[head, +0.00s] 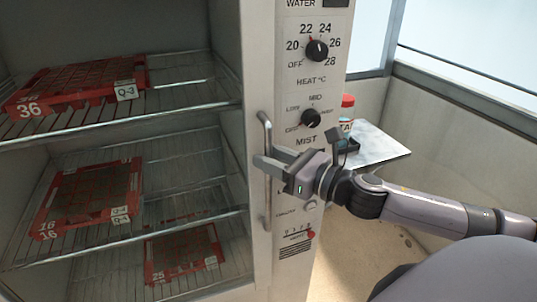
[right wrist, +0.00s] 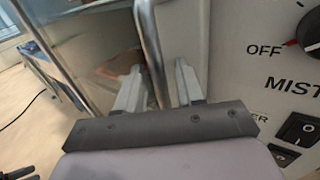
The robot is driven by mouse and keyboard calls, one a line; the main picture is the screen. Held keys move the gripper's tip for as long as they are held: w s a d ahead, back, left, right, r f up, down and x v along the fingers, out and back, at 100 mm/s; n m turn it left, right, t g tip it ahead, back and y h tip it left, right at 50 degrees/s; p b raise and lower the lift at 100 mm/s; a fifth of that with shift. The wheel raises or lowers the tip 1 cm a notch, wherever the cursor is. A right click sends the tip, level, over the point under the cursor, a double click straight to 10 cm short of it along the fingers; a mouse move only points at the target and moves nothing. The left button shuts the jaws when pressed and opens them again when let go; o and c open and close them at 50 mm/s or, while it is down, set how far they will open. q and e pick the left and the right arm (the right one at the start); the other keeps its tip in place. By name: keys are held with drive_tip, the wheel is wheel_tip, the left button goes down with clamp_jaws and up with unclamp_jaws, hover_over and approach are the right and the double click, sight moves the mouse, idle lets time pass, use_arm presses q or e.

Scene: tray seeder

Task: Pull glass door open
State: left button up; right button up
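The glass door (head: 224,95) covers the shelves of a pale cabinet in the head view, and looks closed. Its upright metal bar handle (head: 267,205) is at the right edge, beside the control panel. The handle also shows in the right wrist view (right wrist: 148,35). My right gripper (head: 262,158) reaches the handle's middle from the right. In the right wrist view its two fingers (right wrist: 158,82) stand apart, one on each side of the bar, with small gaps visible. Contact with the bar cannot be told. My left gripper is not seen in the head view.
Red trays (head: 75,86) sit on wire shelves behind the glass. The control panel (head: 290,85) with dials and switches is right of the handle.

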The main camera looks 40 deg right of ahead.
drive_tip(key=shift+w+a, duration=0.15)
drive_tip(key=shift+w, duration=0.25)
clamp_jaws()
